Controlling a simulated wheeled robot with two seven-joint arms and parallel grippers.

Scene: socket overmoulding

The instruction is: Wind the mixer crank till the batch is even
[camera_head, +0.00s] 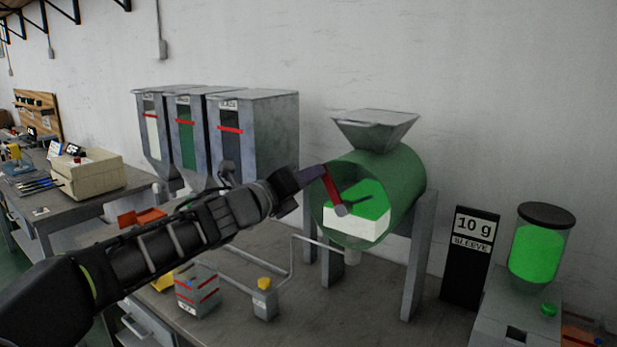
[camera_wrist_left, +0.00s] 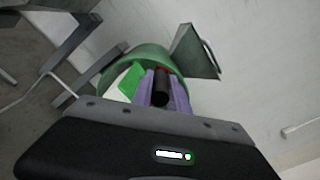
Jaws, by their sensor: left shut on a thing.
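The mixer is a green see-through drum (camera_head: 407,178) on grey legs, with a metal hopper on top. Its crank has a red arm (camera_head: 331,187) running up and left from a grey hub on the drum's front. Inside, the batch shows a green layer (camera_head: 368,200) over a white layer (camera_head: 360,224), with a sharp border. My left gripper (camera_head: 312,176) is at the crank's outer end, upper left of the hub. In the left wrist view its purple fingers (camera_wrist_left: 162,97) are shut around the dark crank handle (camera_wrist_left: 161,84). My right gripper is out of view.
Three grey bins (camera_head: 262,135) stand behind my left arm. A small grey box (camera_head: 197,291) with red stripes sits on the table at front. A black "10 g SLEEVE" sign (camera_head: 469,262) and a dispenser with green filling (camera_head: 535,252) stand to the right. Mixer legs flank the drum.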

